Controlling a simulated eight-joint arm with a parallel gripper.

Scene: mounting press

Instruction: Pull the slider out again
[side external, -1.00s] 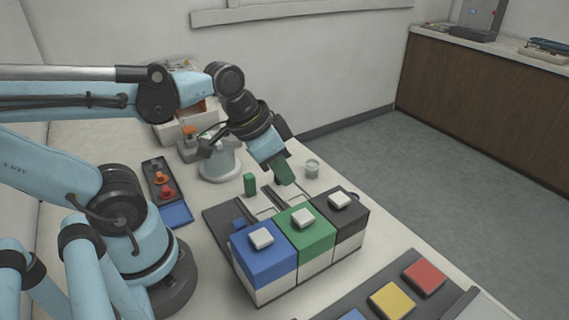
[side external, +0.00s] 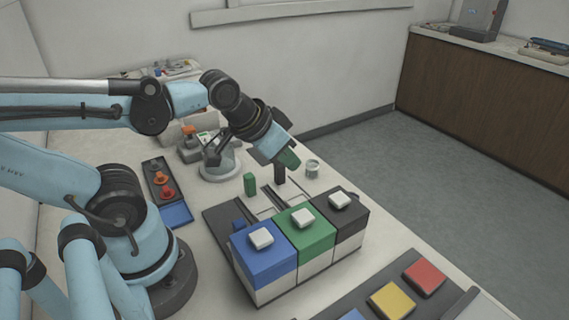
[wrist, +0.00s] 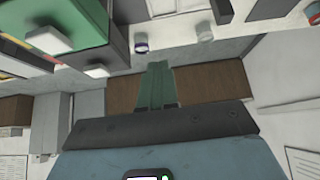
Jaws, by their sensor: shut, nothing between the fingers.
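The press has a blue block (side external: 262,256), a green block (side external: 306,236) and a black block (side external: 346,214), each with a white button on top. Behind them are slider tracks. A green handle (side external: 250,184) stands back from the green block. A blue handle (side external: 238,225) is close to the blue block. My gripper (side external: 289,160) has green fingers, shut and empty, just above and right of the dark handle. Its closed fingers show in the wrist view (wrist: 156,86).
A small grey cup (side external: 312,168) stands right of my gripper. A tray with red and orange pieces (side external: 163,185) lies at left. A dark panel with coloured squares (side external: 385,300) is at front right. The air right of the gripper is clear.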

